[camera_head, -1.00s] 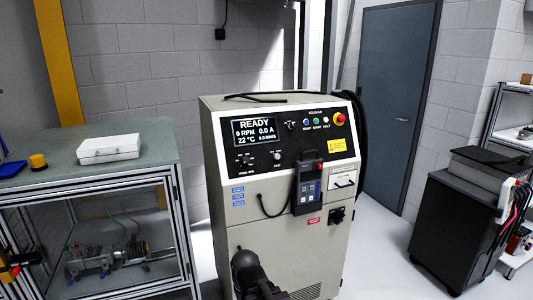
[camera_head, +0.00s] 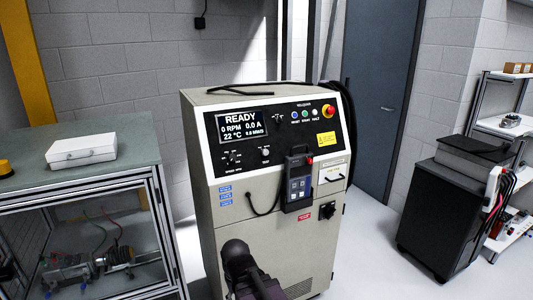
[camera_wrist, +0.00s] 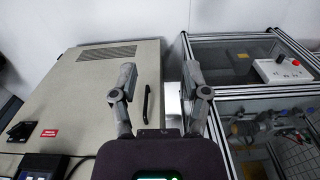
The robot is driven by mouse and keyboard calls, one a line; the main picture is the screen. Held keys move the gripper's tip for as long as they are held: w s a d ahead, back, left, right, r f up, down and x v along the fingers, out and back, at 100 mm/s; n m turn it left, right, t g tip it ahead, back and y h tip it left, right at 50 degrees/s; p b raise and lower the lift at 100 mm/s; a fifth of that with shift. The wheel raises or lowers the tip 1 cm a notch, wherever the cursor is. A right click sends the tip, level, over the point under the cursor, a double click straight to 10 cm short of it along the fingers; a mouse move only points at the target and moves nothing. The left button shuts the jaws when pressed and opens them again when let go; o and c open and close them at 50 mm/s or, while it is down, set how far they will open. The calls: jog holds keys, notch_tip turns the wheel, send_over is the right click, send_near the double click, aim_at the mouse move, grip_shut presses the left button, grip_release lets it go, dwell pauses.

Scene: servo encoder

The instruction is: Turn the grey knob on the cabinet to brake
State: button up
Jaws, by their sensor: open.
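The beige cabinet (camera_head: 262,215) stands in the middle of the head view. A small grey-looking knob (camera_head: 265,151) sits on its black panel (camera_head: 215,165), below the lit display reading READY (camera_head: 240,125). The knob's setting is too small to read. The panel is not visible in the wrist view, where the cabinet front (camera_wrist: 100,75) appears turned around. My gripper (camera_wrist: 159,78) is open and empty there, its two fingers spread wide. In the head view only a dark part of my arm shows, low in front of the cabinet and well below the knob.
A handheld pendant (camera_head: 298,185) hangs on the cabinet front, with a cable beside it. A black rotary switch (camera_head: 326,210) is lower right. A bench with a white case (camera_head: 82,152) stands left, and a black cart (camera_head: 440,210) right. Floor shows between cabinet and cart.

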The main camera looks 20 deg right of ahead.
jog(key=w+d+r+t+p, duration=0.1)
jog(key=w+r+p, duration=0.1)
jog(key=w, duration=0.1)
jog(key=w+d+r+t+y+p, duration=0.1)
jog(key=w+r+p, duration=0.1)
jog(key=w+r, duration=0.1)
jog(key=w+d+r+n+t+y+p, duration=0.1)
jog(key=w+r+p, duration=0.1)
jog(key=w, duration=0.3)
jog(key=shift+d+r+p, duration=0.15)
jog(key=shift+r+p, duration=0.25)
jog(key=shift+r, duration=0.15)
jog(key=m+t+h+p, duration=0.1)
jog(key=t+p, duration=1)
jog(key=p, duration=0.2)
send_near(266, 152)
jog(key=r+v, duration=0.1)
jog(key=v, duration=0.3)
jog(key=shift+d+f, duration=0.15)
jog(key=shift+f, duration=0.05)
jog(key=shift+w, duration=0.1)
jog(key=b+x, duration=0.2)
jog(key=x, duration=0.2)
jog(key=b+x, duration=0.1)
jog(key=x, duration=0.4)
jog(key=b+x, duration=0.2)
jog(key=x, duration=0.2)
jog(key=shift+w+f+b, duration=0.2)
jog(key=shift+f+b, duration=0.15)
jog(key=shift+f, duration=0.1)
